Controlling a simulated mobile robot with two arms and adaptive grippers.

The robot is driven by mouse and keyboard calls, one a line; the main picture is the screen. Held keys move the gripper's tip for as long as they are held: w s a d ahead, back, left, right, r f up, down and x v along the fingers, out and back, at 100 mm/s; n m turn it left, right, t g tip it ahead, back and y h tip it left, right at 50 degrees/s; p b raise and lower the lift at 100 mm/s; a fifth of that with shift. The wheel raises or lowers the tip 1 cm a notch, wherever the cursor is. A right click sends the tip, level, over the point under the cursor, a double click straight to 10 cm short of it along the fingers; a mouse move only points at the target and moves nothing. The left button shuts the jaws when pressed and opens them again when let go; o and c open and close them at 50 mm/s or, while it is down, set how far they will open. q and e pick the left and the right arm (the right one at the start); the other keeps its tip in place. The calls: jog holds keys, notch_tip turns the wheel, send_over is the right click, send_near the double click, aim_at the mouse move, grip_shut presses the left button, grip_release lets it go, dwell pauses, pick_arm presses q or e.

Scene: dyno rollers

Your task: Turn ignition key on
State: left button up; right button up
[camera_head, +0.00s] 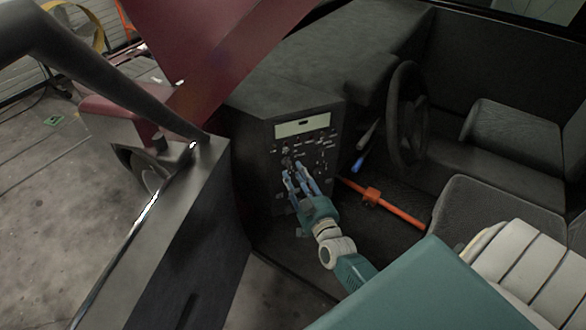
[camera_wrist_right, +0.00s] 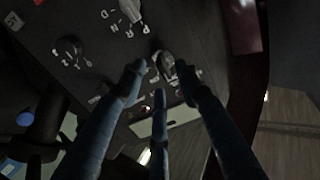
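The ignition control is on the black dash panel (camera_head: 262,150). A small grey, key-like piece (camera_wrist_right: 166,62) stands out from that panel between my fingertips in the wrist view. In the head view its place is a dark spot at the fingertips, too small to make out. My right gripper (camera_head: 290,172) reaches up to the panel, below the pale display. In the wrist view, the right gripper's (camera_wrist_right: 160,76) blue fingers stand apart around the grey piece, with gaps visible, so it looks open. Contact is unclear. My left gripper is not in view.
Other rotary knobs (camera_wrist_right: 131,10) (camera_wrist_right: 70,48) with white lettering sit close by on the panel. A steering wheel (camera_head: 407,115) is to the right. An orange bar (camera_head: 385,203) crosses the footwell. The open vehicle door (camera_head: 185,240) is at the left, a seat (camera_head: 505,225) at the right.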

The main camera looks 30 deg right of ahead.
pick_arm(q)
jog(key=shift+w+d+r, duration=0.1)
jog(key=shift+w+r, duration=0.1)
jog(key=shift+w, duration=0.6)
pick_arm(e)
jog(key=shift+x, duration=1.35)
grip_shut()
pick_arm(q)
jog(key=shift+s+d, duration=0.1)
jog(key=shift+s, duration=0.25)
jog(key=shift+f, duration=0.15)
pick_arm(e)
jog(key=shift+m, duration=0.3)
pick_arm(q)
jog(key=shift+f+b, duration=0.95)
jog(key=shift+b, duration=0.05)
pick_arm(e)
jog(key=shift+f+m, duration=0.15)
jog(key=shift+m, duration=3.85)
